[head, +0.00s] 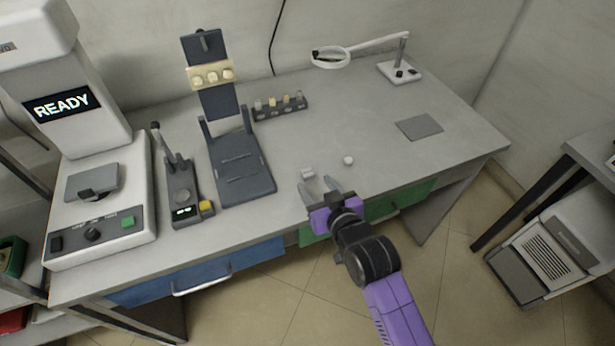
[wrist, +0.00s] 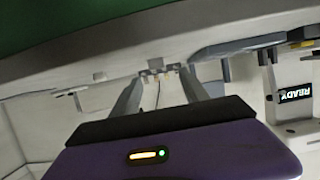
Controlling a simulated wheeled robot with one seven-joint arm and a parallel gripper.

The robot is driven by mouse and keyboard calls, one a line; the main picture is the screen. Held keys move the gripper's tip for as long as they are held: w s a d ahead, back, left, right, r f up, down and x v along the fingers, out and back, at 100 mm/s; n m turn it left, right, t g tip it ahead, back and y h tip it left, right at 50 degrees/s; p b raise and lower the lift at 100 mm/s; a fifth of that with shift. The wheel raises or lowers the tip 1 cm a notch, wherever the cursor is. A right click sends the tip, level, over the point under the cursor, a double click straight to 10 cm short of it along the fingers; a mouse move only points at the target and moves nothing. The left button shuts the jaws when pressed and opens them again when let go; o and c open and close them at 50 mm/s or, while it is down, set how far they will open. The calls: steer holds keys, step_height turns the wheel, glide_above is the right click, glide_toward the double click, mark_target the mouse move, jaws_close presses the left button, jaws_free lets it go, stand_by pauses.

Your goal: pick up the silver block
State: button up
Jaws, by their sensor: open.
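A small pale silver block (head: 307,172) lies on the grey bench top near its front edge. My gripper (head: 317,184) is open and empty, with its two fingers pointing towards the block from the front of the bench. The block is just beyond the fingertips in the head view. In the wrist view the block (wrist: 156,66) shows between and past the open fingers (wrist: 161,80), apart from both. The exact height of the fingers over the bench is hard to tell.
A small white round piece (head: 348,160) lies right of the block. A dark rack with several small blanks (head: 280,107) stands behind. A dark stand (head: 240,168) is to the left. A grey pad (head: 419,126) and magnifier lamp (head: 400,72) are at the right. Bench between is clear.

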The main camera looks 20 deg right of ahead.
mark_target(308, 174)
steer(key=shift+d+x, duration=0.15)
steer(key=shift+x, duration=1.4)
steer(key=shift+d+x, duration=0.1)
steer(key=shift+x, duration=1.45)
jaws_close()
